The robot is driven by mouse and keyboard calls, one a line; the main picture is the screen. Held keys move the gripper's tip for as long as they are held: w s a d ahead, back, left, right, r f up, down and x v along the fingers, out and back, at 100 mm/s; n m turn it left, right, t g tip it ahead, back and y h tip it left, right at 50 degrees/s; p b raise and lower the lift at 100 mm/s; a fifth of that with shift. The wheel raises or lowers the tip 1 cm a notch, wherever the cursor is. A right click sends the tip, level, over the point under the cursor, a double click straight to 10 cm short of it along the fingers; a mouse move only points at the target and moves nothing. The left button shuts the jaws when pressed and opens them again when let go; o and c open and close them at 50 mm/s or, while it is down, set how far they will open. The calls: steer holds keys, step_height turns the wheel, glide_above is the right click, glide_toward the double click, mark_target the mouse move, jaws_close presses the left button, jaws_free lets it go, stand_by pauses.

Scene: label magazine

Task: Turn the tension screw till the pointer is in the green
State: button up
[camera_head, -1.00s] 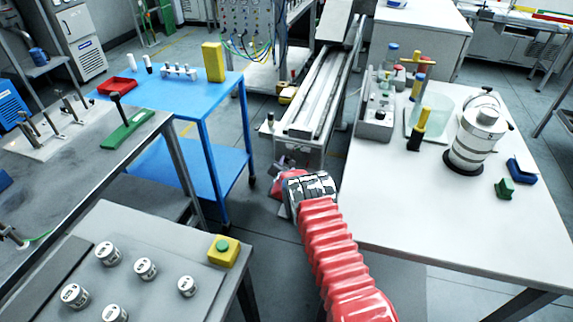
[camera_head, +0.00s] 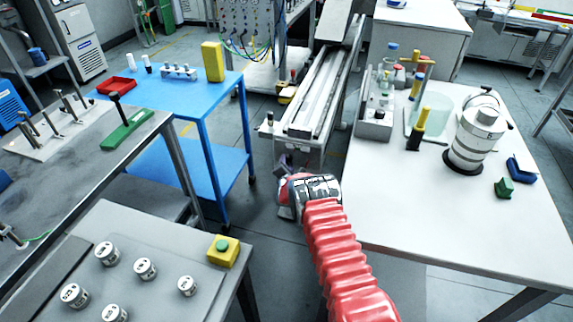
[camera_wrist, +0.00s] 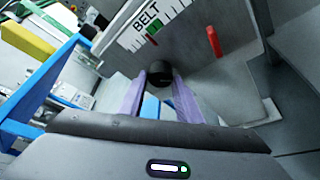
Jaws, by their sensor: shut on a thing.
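The tension screw (camera_wrist: 160,70) shows in the wrist view as a round black knob at the front of the conveyor end. My gripper (camera_wrist: 160,84) has its two purple fingers shut on this knob, one on each side. Above it is a white scale plate (camera_wrist: 140,27) marked BELT with black ticks. A small green patch (camera_wrist: 152,40) lies at the plate's lower edge. I cannot clearly make out the pointer or its place on the scale. In the head view my wrist hides the screw at the near end of the conveyor (camera_head: 316,105).
A red bar (camera_wrist: 213,41) stands out right of the knob. A blue table (camera_head: 190,92) is left of the conveyor. A yellow button box (camera_head: 223,251) is at the near left.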

steer(key=shift+d+f, duration=0.1)
steer(key=shift+d, duration=0.05)
steer(key=o, duration=1)
steer(key=shift+s, duration=0.2)
steer(key=shift+v, duration=6.75)
